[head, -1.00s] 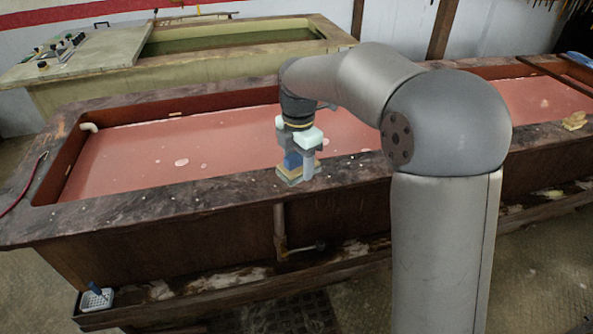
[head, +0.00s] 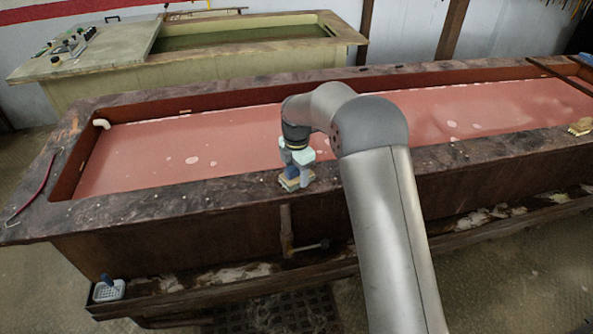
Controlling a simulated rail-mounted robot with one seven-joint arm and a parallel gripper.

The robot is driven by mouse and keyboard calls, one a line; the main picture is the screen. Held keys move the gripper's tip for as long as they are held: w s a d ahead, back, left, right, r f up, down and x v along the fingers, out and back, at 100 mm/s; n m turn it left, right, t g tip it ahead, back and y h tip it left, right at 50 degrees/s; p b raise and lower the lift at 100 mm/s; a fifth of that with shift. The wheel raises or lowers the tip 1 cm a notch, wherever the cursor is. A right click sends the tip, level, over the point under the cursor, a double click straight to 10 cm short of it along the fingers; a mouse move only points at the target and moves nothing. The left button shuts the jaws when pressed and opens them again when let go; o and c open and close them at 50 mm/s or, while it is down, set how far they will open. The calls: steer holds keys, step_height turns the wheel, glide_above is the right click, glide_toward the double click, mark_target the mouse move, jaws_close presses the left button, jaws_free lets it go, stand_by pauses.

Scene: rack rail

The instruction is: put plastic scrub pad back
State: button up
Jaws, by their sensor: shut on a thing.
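My gripper (head: 297,168) is shut on a small pad (head: 289,183) with a blue upper part and a yellowish-grey underside, taken to be the plastic scrub pad. The gripper points down and the pad is at the near rim (head: 215,196) of the long tank, left of my arm. I cannot tell whether the pad touches the rim or hangs just above it. The fingers hide part of the pad. A small white basket (head: 110,290) with a blue handle-like thing (head: 106,279) in it stands on the low ledge at the lower left.
The long tank holds pink liquid (head: 230,140). A yellowish lump (head: 581,127) lies on its near rim at the far right. A pipe with a valve (head: 287,230) runs down the tank's front. A second tank (head: 200,62) stands behind. The near rim at left is mostly clear.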

steer(key=shift+f, duration=0.15)
steer(key=o, duration=1)
steer(key=shift+o, duration=0.2)
step_height(320, 180, up, 12)
steer(key=shift+f+b, duration=0.1)
steer(key=shift+b, duration=0.7)
steer(key=shift+r, duration=0.4)
